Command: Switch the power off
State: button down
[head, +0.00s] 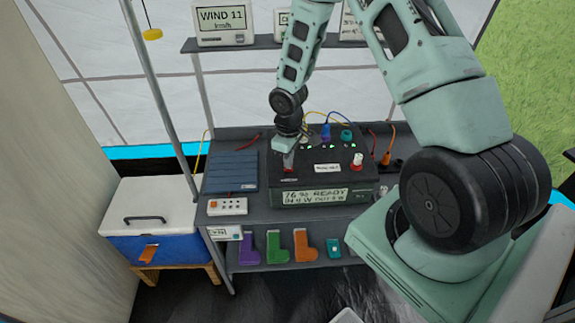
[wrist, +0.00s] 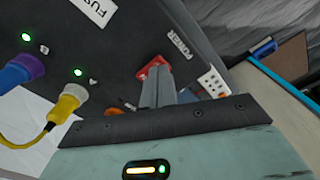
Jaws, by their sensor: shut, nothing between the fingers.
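The dark power station (head: 325,170) stands on the grey table. Its front display (head: 315,196) is lit and seems to read "76 % READY". Small green lights on its top are lit. The red power switch (wrist: 152,68) shows in the wrist view beside a label that reads "POWER" (wrist: 179,44). My gripper (head: 288,162) is at the left part of the station's top. It also shows in the wrist view (wrist: 160,78), shut and empty, with its tips at the red switch. The fingers hide part of the switch, so I cannot tell its position or whether they touch it.
Yellow (wrist: 68,103) and blue (wrist: 22,73) plugs stand in the top beside my gripper. A red and white knob (head: 356,160) is on the right. A blue panel (head: 231,171) and a white power strip (head: 227,206) lie left of the station. A shelf runs above, behind.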

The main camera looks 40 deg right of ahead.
jog(key=shift+f+b, duration=0.4)
jog(key=shift+f, duration=0.2)
jog(key=shift+r, duration=0.15)
notch_tip(320, 180, up, 7)
jog(key=p, duration=0.6)
dwell(0.3)
dwell(0.4)
jog(key=shift+a, duration=0.3)
jog(key=s+a+r+b, duration=0.25)
jog(key=a+r, duration=0.35)
jog(key=a, duration=0.3)
jog(key=s+a+r+n+b, duration=0.1)
jog(key=s+a+r+b, duration=0.2)
jog(key=s+a, duration=0.4)
jog(key=s+a+r+n+b, duration=0.1)
jog(key=s+a+r+b, duration=0.2)
jog(key=s, duration=1.1)
jog(key=a+r, duration=0.2)
jog(key=a, duration=0.3)
jog(key=shift+s+r+n+y+b, duration=0.3)
jog(key=shift+s+r, duration=0.05)
jog(key=shift+r, duration=0.05)
